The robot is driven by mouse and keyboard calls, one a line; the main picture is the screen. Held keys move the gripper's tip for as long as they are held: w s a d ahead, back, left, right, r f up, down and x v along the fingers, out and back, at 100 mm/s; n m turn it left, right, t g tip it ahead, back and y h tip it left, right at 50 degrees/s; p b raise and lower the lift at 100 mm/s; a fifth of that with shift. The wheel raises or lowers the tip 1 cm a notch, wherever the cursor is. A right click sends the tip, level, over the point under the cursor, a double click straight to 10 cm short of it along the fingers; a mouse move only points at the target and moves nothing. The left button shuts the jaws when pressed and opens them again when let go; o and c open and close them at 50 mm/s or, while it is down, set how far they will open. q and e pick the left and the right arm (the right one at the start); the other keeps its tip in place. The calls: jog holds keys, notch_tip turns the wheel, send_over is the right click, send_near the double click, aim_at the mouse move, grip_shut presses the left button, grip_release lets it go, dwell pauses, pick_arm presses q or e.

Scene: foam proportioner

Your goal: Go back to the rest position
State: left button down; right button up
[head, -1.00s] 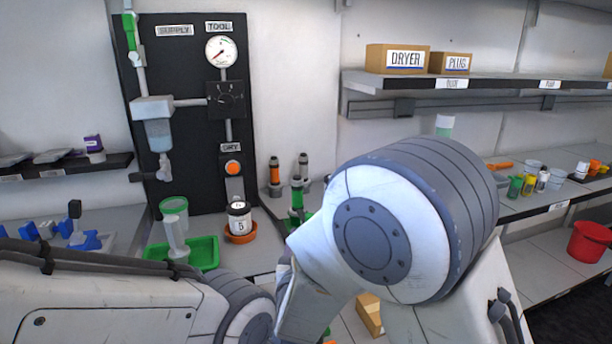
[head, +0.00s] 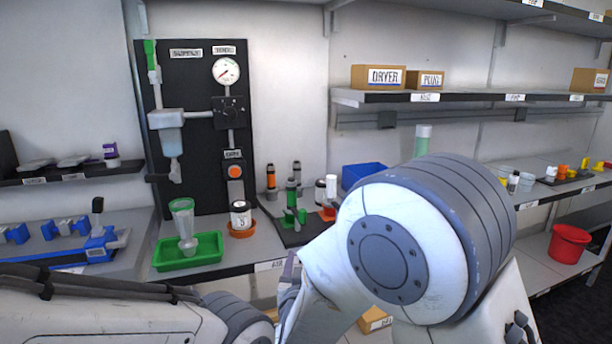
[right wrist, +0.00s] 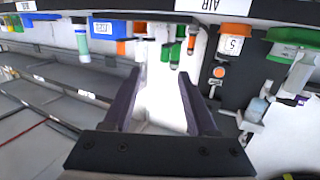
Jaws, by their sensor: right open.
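My right gripper (right wrist: 160,73) shows in the right wrist view, which looks at the bench upside down. Its two dark fingers are spread apart with nothing between them. The bench front and its bottles appear beyond the fingertips, apart from them. My left gripper is in neither view.
A black panel (head: 205,75) with a gauge (head: 226,71) stands at the bench back. In front are a green tray (head: 200,257), a white jar (head: 240,217) in an orange dish, and several small bottles. A blue bin (head: 364,175) stands behind my arm. A red bucket (head: 568,243) sits right.

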jog(key=s+d+f+n+g+y, duration=0.1)
jog(key=s+d+f+g, duration=0.1)
jog(key=d+f+g, duration=0.2)
jog(key=s+d+f+g+y, duration=0.1)
jog(key=s+d+f+g, duration=0.2)
jog(key=d+f+g, duration=0.15)
jog(key=s+d+f+g+h, duration=0.1)
jog(key=s+d+f+g, duration=0.2)
jog(key=s+d+g, duration=0.6)
jog(key=s+a+r+n, duration=0.3)
jog(key=s+a, duration=0.3)
jog(key=s, duration=0.2)
jog(key=s+a+r+n, duration=0.2)
jog(key=s+a+n, duration=0.2)
jog(key=s+a, duration=0.4)
notch_tip(320, 180, up, 16)
jog(key=s+d+p, duration=0.1)
jog(key=p, duration=1.4)
jog(key=shift+s+d+f+y, duration=0.25)
jog(key=shift+s+y, duration=0.05)
jog(key=shift+y, duration=0.1)
jog(key=shift+t, duration=0.25)
